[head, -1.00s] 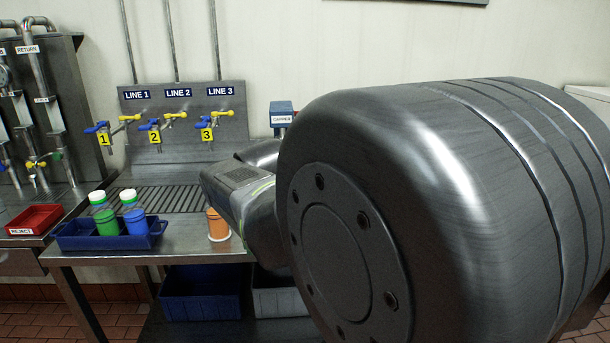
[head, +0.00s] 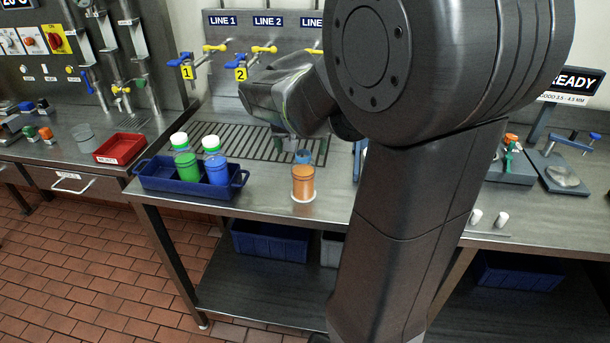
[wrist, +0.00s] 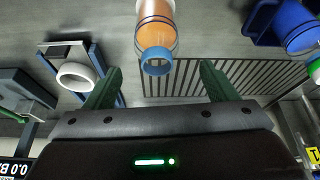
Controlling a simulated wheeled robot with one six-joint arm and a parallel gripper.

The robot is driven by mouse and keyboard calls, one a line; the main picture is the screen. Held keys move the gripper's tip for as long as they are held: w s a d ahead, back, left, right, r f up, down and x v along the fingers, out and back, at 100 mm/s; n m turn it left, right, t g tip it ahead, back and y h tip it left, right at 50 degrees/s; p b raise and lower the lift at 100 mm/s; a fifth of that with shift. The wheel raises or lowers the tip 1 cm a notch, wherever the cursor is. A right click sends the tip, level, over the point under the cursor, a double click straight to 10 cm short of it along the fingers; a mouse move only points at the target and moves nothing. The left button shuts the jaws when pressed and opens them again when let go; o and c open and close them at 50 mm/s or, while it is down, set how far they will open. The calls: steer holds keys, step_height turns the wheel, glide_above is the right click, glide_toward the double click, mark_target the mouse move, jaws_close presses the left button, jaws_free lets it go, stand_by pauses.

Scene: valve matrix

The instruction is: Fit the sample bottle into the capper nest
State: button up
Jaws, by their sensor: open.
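The sample bottle appears to be the orange-filled bottle (head: 303,183) with a blue neck ring and no cap visible. It stands upright on a white disc near the bench's front edge. In the wrist view the bottle (wrist: 156,32) lies ahead of my gripper (wrist: 159,75), centred between its green fingers. The fingers are open and empty, apart from the bottle. In the head view my arm covers most of the gripper. A white ring (wrist: 77,75) on a dark plate between blue posts, left in the wrist view, may be the capper nest; my arm mostly hides it in the head view.
A blue tray (head: 160,187) holds green and blue bottles with white caps left of the orange bottle. A slotted drain grate (head: 236,139) and numbered valves stand behind. A red bin (head: 121,149) is farther left. Small fixtures stand on the right bench.

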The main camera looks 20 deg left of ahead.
mark_target(303, 154)
steer(key=shift+x, duration=3)
steer(key=shift+w+d, duration=0.1)
steer(key=shift+d, duration=0.05)
steer(key=shift+c, duration=0.5)
steer(key=shift+r, duration=0.1)
steer(key=c, duration=1.5)
